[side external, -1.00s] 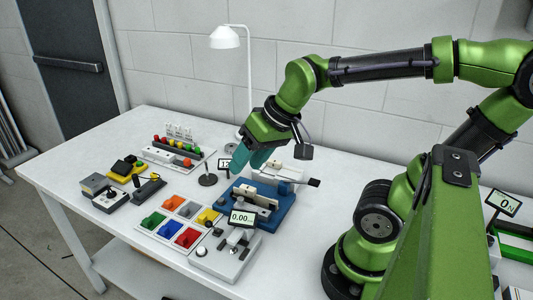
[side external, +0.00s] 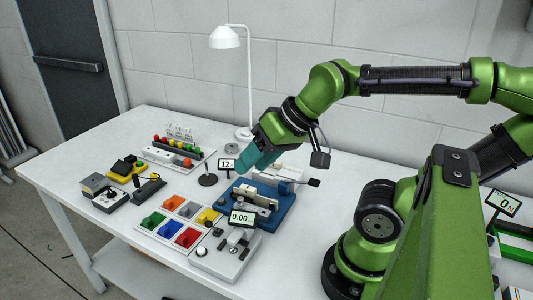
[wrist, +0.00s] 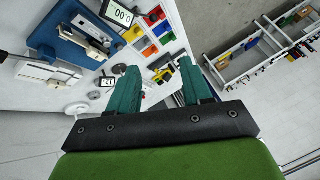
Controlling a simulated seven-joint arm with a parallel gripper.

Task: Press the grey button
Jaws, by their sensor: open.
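My gripper (side external: 248,166) is open and empty above the table, over the back left corner of a blue fixture. Its two teal fingers point down and left; they also show in the wrist view (wrist: 155,68) with a gap between them. A small round light-grey button-like knob (side external: 201,251) sits on the grey device at the table's front, well below and in front of my gripper in the side view. I cannot tell for certain that it is the grey button. A flat grey disc (side external: 231,148) lies behind the gripper; its role is unclear.
The blue fixture (side external: 283,215) and the 0.00 display (side external: 242,218) stand between my gripper and the front device. Coloured switches (side external: 171,228) lie front left. A dark round-based stand (side external: 208,180), a small display (side external: 226,164) and a white lamp (side external: 226,38) are nearby. The left table end is clear.

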